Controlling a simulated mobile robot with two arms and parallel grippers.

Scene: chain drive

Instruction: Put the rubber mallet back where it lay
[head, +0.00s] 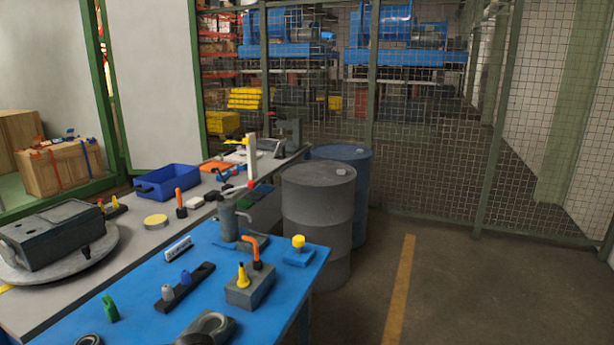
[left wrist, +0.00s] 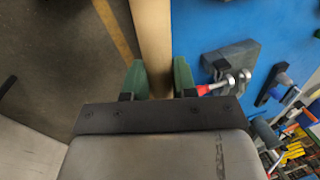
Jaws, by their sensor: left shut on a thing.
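In the left wrist view my left gripper (left wrist: 156,78) has its two green fingers shut on a tan wooden shaft, the handle of the rubber mallet (left wrist: 151,40). The handle runs from between the fingers out past the top edge of the picture. The mallet's head does not show in the left wrist view. The blue bench top (left wrist: 285,15) lies to the right of the handle, and the floor to the left. My left gripper does not show in the head view. My right gripper is in neither view.
The blue bench top (head: 140,262) holds a grey block with yellow and orange handles (head: 250,291), a dark holder (head: 185,288), a green piece (head: 111,308) and a vise-like fixture (head: 228,217). A grey drum (head: 318,218) stands behind it. Floor on the right is clear.

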